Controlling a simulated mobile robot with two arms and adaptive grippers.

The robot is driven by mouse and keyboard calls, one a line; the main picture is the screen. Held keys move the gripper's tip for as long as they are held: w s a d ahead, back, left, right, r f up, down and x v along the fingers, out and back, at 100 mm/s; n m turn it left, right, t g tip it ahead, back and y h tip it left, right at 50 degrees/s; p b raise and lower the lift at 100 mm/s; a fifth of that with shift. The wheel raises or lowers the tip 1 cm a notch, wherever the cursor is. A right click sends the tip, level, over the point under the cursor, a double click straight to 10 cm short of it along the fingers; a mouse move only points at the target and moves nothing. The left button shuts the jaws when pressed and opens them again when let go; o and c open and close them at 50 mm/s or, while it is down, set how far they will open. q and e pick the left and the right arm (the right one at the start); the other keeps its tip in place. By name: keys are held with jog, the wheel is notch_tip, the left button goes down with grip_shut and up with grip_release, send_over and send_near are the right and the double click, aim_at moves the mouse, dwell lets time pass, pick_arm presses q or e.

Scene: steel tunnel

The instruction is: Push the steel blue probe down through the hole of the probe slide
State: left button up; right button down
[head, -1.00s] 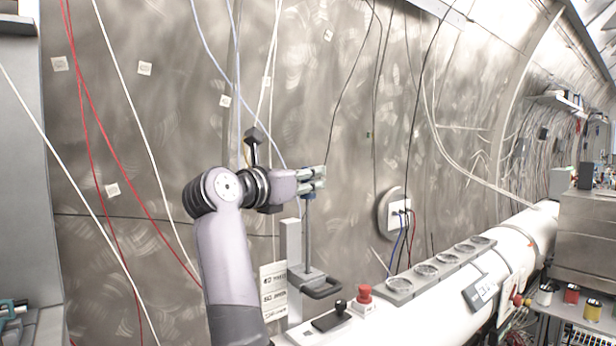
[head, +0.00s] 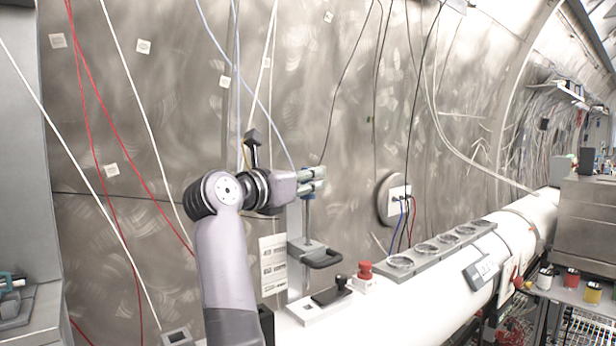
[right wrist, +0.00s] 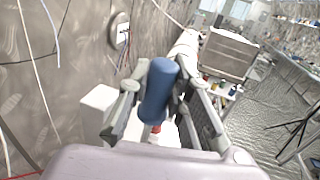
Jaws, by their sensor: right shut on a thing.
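The steel blue probe (right wrist: 159,88) stands upright between the fingers of my right gripper (head: 313,180). The gripper is shut on its upper part. In the head view the probe's thin shaft (head: 306,218) runs down from the fingers to the plate of the probe slide (head: 307,247). The shaft's lower end is not visible there, and I cannot tell how far it is in the hole. The slide has a pale upright post (head: 293,220) behind the shaft and a dark loop handle (head: 322,259) in front. My left gripper is not in view.
The slide stands on the white pipe, beside a black lever (head: 332,292) and a red button (head: 365,269). A grey strip with round dials (head: 437,248) lies farther right. Cables hang along the steel wall behind. A label sheet (head: 273,265) is left of the post.

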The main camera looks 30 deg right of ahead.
aim_at(307, 224)
jog(key=shift+f+b, duration=3.05)
jog(key=shift+f, duration=1.45)
jog(key=c, duration=1.4)
grip_release()
jog(key=shift+o, duration=0.2)
